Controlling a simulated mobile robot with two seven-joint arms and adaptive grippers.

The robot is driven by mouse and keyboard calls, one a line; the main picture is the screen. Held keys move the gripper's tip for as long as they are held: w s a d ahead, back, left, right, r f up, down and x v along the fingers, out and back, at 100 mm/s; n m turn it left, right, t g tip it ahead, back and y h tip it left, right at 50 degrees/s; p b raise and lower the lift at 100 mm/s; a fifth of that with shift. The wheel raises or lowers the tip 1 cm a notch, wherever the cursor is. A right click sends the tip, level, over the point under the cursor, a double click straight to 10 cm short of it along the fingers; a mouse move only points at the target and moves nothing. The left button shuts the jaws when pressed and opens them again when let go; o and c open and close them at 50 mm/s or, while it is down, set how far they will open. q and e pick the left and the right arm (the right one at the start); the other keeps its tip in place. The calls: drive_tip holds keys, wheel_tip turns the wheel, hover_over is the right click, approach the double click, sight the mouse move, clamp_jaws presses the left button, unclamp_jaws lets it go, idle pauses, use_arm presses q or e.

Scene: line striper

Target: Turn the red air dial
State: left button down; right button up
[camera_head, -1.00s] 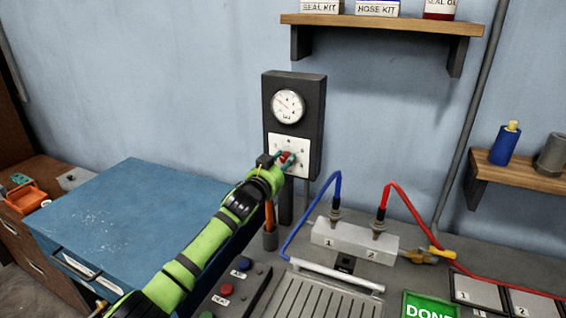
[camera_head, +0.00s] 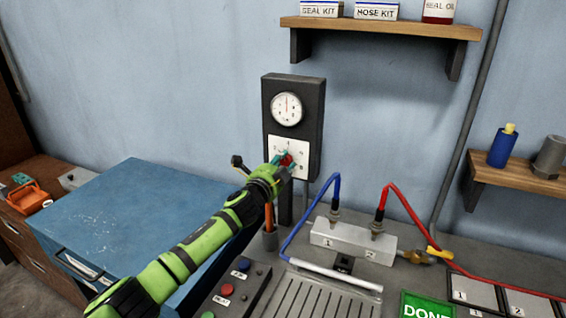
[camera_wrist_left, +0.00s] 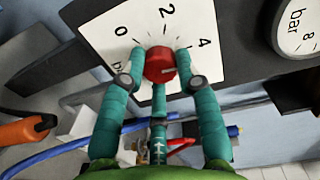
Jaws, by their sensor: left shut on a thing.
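The red air dial (camera_wrist_left: 160,64) sits on a white plate (camera_wrist_left: 100,38) marked 0, 2 and 4 in the left wrist view. In the head view the dial (camera_head: 286,160) is partly hidden by my left gripper (camera_head: 281,158). My left gripper (camera_wrist_left: 160,66) is shut on the dial, with teal fingers on both sides of it and one below. The round gauge (camera_head: 287,108) above the plate has its needle pointing about straight up. Part of the gauge (camera_wrist_left: 298,28) also shows in the left wrist view. My right gripper is not in view.
A grey block (camera_head: 352,240) with blue and red hoses stands right of the dial panel. A blue cabinet (camera_head: 140,225) is at left. A button box (camera_head: 232,290) and a green DONE sign (camera_head: 428,306) are in front. A shelf (camera_head: 380,27) hangs above right.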

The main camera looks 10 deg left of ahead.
use_arm(q)
drive_tip(key=m+p, duration=0.1)
drive_tip(key=m, duration=0.4)
drive_tip(key=shift+a, duration=0.1)
drive_tip(key=m+p, duration=0.1)
drive_tip(key=m, duration=0.4)
drive_tip(key=shift+y, duration=0.3)
drive_tip(key=shift+r+m, duration=0.1)
drive_tip(key=shift+m, duration=0.3)
drive_tip(key=c, duration=0.9)
unclamp_jaws()
